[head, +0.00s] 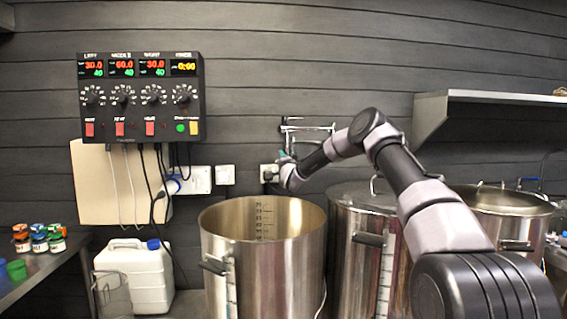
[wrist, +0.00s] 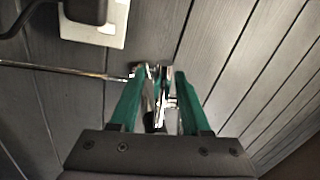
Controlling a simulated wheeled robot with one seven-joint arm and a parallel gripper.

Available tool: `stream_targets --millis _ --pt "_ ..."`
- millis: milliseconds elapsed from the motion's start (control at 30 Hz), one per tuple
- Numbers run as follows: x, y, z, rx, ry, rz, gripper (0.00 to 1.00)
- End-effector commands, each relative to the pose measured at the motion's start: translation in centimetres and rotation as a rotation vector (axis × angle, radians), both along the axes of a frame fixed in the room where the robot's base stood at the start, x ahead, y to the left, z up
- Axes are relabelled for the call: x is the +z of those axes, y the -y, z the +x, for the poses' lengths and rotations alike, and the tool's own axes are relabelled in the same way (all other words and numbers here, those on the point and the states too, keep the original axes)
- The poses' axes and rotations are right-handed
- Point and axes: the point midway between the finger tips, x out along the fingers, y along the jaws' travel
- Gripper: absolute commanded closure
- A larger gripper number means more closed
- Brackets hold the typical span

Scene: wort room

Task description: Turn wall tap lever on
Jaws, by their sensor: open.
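The chrome wall tap (head: 308,128) is on the dark plank wall behind the pots, left of my arm. My gripper (head: 284,156) is just below and left of it, mostly hidden behind my wrist in the head view. In the wrist view my gripper (wrist: 158,75) has its two green fingers apart. Shiny metal parts of the tap (wrist: 150,90) show between and beyond the fingers. I cannot tell which part is the lever, or whether a finger touches it.
An open steel pot (head: 262,240) stands below my gripper, with a lidded pot (head: 345,225) to its right. A control box (head: 140,97) hangs at the left. A wall shelf (head: 490,97) is at the right. A socket plate (wrist: 95,28) with a black plug is near the gripper.

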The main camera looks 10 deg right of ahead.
Motion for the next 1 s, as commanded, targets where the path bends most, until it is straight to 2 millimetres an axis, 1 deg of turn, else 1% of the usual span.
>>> stream_targets --millis 167,400,500,600,700,1000 --pt "-0.4 0.1 -2.5 0.001 -0.002 -0.001 0.53" --pt "-1.4 0.3 -7.1 0.001 -0.002 0.0 0.53" --pt "-1.7 0.4 -8.6 0.0 -0.002 -0.001 0.53" --pt "-1.9 0.4 -9.6 -0.001 -0.002 0.0 0.53" --pt "-2.0 0.4 -10.1 0.0 -0.001 0.0 0.53" --pt "-2.0 0.4 -10.2 0.0 0.0 0.0 0.53"
